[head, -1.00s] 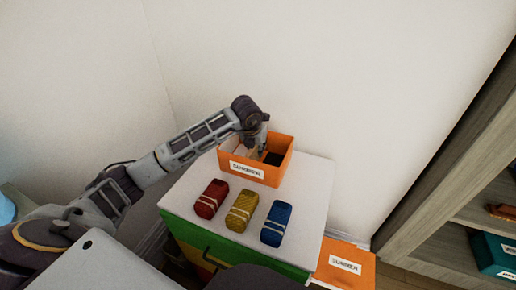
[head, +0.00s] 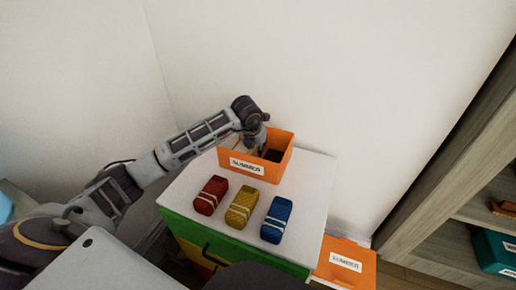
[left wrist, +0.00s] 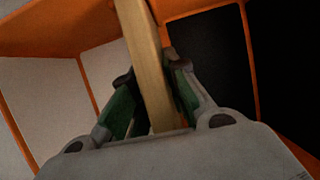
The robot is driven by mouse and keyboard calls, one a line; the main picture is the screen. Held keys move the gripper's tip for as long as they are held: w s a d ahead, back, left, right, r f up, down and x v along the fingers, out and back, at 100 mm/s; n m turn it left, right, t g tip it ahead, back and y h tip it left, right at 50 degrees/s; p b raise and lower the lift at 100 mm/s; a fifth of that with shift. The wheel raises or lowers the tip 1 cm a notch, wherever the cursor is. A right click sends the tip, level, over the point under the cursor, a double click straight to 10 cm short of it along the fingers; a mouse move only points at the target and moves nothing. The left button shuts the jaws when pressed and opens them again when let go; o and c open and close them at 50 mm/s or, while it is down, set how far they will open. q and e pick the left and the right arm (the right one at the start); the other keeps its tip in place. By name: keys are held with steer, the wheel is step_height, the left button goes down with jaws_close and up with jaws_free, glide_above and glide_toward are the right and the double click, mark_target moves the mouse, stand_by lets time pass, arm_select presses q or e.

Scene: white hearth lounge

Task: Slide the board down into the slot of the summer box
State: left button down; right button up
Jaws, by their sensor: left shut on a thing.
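The orange box (head: 229,160) with a white label, whose text is blurred, stands at the back of the white cabinet top. My left gripper (head: 263,150) reaches down into its open top. In the left wrist view, my left gripper (left wrist: 151,74) is shut on a pale wooden board (left wrist: 143,40), with one finger on each side. The board stands between a white area at left and a black area at right, edged by orange walls (left wrist: 193,7). Its lower end and the slot are hidden, so I cannot tell how deep it sits. My right gripper is not in view.
Red (head: 211,195), yellow (head: 243,207) and blue (head: 277,220) banded bundles lie in front of the box on the cabinet top (head: 310,185). Another labelled orange piece (head: 345,264) is low at right. A shelf unit with a teal box (head: 496,252) stands farther right.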

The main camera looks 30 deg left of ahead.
arm_select(q)
steer(key=c, duration=1.3)
jaws_free()
steer(key=shift+r, duration=0.15)
steer(key=shift+v, duration=5.85)
steer(key=shift+s+d, duration=0.1)
